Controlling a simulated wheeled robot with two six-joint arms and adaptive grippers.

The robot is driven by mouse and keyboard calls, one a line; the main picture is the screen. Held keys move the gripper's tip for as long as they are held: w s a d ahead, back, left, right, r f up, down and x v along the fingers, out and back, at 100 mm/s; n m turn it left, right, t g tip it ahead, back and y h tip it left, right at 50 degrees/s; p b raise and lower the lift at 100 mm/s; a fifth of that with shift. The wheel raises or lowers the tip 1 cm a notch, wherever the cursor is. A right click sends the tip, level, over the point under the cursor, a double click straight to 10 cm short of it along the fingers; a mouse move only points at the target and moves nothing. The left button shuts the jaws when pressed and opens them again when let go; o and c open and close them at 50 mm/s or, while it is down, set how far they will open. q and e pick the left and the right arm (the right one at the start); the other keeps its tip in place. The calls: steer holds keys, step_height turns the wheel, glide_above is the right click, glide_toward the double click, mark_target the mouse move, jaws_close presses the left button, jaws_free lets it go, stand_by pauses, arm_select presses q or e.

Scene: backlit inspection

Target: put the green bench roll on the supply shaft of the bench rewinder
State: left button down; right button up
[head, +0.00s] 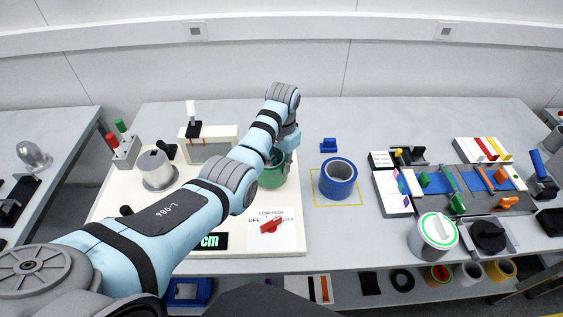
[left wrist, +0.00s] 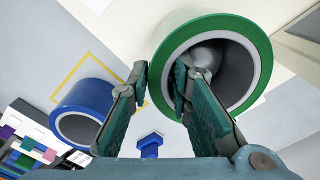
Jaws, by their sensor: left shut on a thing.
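The green bench roll (head: 270,178) is over the right part of the bench rewinder's cream base (head: 285,242). My left gripper (head: 285,148) is shut on the roll's wall from above. In the left wrist view, the left gripper (left wrist: 158,88) has one finger inside the bore and one outside the green roll (left wrist: 258,36). A pale rounded end, seemingly the supply shaft (left wrist: 208,52), shows inside the bore. The roll appears around it, but how far down it sits is hidden. My right gripper is not in view.
A blue roll (head: 338,179) stands in a yellow outline just right of the rewinder; it also shows in the left wrist view (left wrist: 75,112). A pale roll (head: 157,171) stands at the rewinder's left. Trays and tools fill the right.

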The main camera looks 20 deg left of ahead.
arm_select(q)
steer(key=c, duration=1.4)
jaws_free()
step_height(320, 180, up, 8)
steer(key=shift+d+f, duration=0.1)
steer(key=shift+f, duration=0.1)
steer(key=shift+f, duration=0.1)
